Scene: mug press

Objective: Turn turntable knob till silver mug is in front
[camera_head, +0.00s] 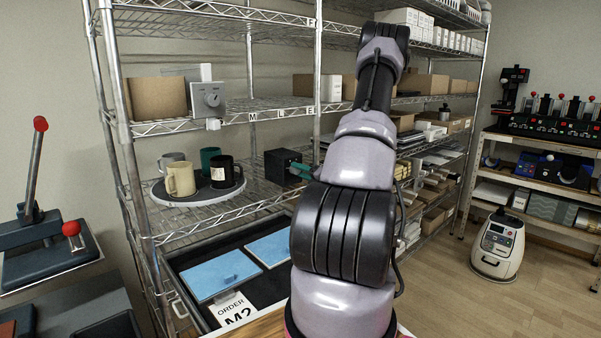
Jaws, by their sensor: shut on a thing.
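The round turntable (192,201) is on the middle wire shelf at the left. It carries a silver-grey mug (168,160) at the back left, a cream mug (181,180) at the front left, a green mug (209,155) at the back and a black mug with a pale label (222,176) at the front right. The silver mug is partly hidden behind the cream one. A dark box (283,165) stands right of the turntable. My gripper (303,171) is mostly hidden by my arm; its green fingers show at the box's front right, where they close on a knob I cannot see clearly.
A grey device with a dial (208,99) and cardboard boxes (157,97) are on the shelf above. Blue panels in a dark tray (195,262) and an order card (234,311) lie below. A press with a red-knobbed lever (38,160) is at far left.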

